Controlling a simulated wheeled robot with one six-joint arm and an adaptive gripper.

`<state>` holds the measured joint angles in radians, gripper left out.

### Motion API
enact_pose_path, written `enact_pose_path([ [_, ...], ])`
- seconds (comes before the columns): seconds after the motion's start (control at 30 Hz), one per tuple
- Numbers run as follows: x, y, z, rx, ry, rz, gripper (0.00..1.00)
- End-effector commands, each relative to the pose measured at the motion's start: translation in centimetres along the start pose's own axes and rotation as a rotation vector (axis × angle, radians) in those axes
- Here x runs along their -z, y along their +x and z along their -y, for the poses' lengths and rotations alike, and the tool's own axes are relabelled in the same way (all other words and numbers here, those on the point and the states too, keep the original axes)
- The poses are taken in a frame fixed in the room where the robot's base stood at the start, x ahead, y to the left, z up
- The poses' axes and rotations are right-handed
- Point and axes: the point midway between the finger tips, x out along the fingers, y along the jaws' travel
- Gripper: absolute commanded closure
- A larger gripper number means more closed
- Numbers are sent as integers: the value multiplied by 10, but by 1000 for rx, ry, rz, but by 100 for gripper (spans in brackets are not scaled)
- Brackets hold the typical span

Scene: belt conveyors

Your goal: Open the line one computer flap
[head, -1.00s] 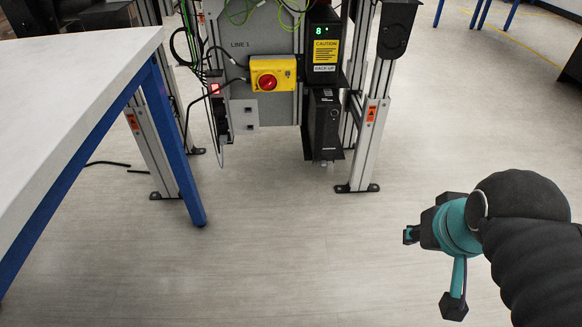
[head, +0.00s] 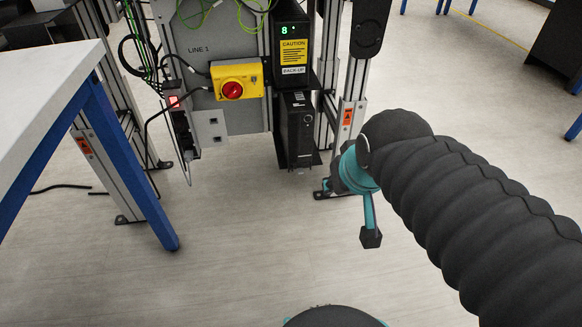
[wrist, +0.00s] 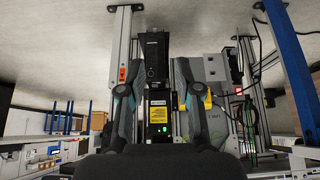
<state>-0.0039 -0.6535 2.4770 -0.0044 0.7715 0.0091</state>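The line one computer (head: 300,125) is a slim black upright box, low in the frame of the line marked LINE 1 in the head view. In the wrist view, which is upside down, the computer (wrist: 154,60) shows between my fingers. Its narrow front looks closed; I cannot make out the flap's edges. My gripper (wrist: 157,92) has its fingers wide apart with nothing between them. In the head view my gripper (head: 334,183) is partly hidden by my wrist, just right of and below the computer in the picture, apparently not touching it.
A black back-up unit (head: 292,45) with a yellow caution label sits above the computer. A yellow box with a red knob (head: 232,90) is left of it. Metal legs (head: 350,110) stand right. A white table (head: 50,75) with blue legs is at left. The floor in front is clear.

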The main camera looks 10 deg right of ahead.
Motion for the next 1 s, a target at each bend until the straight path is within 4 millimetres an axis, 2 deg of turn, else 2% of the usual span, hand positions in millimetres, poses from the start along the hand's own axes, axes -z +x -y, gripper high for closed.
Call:
enact_pose_path([
  [0.03, 12, 17, 0, 0, 0, -13, 67],
  [0.3, 90, 102, 2, 3, -4, -165, 67],
  [0.5, 136, 171, 2, 3, -4, -280, 67],
  [0.77, 175, 267, 1, 1, -2, -430, 67],
  [1.0, 186, 356, 1, 1, -2, -567, 67],
])
